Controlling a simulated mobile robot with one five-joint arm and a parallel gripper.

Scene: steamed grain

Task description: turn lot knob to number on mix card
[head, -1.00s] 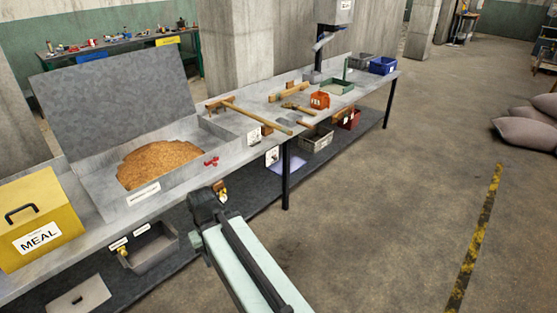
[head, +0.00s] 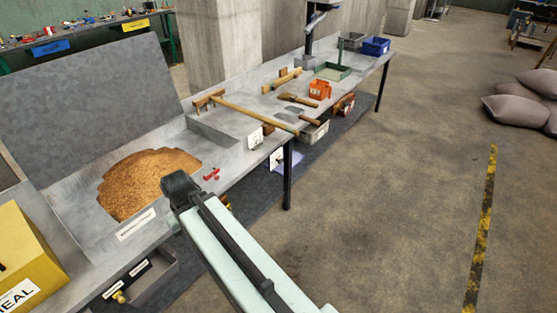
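A small red knob-like part (head: 211,174) sits on the front edge of the bench, right of the grain bin; I cannot tell for sure that it is the lot knob. A white card with dark marks (head: 255,138) stands at the bench edge to its right. Another white card (head: 276,158) hangs lower, near the bench leg. Their print is too small to read, so I cannot tell which is the mix card. The dark end of my arm, with my gripper (head: 180,190), is in front of the grain bin, left of the red part. Its fingers cannot be made out.
The open bin of brown grain (head: 117,233) has its grey lid raised. A yellow MEAL box (head: 35,262) is at the lower left.

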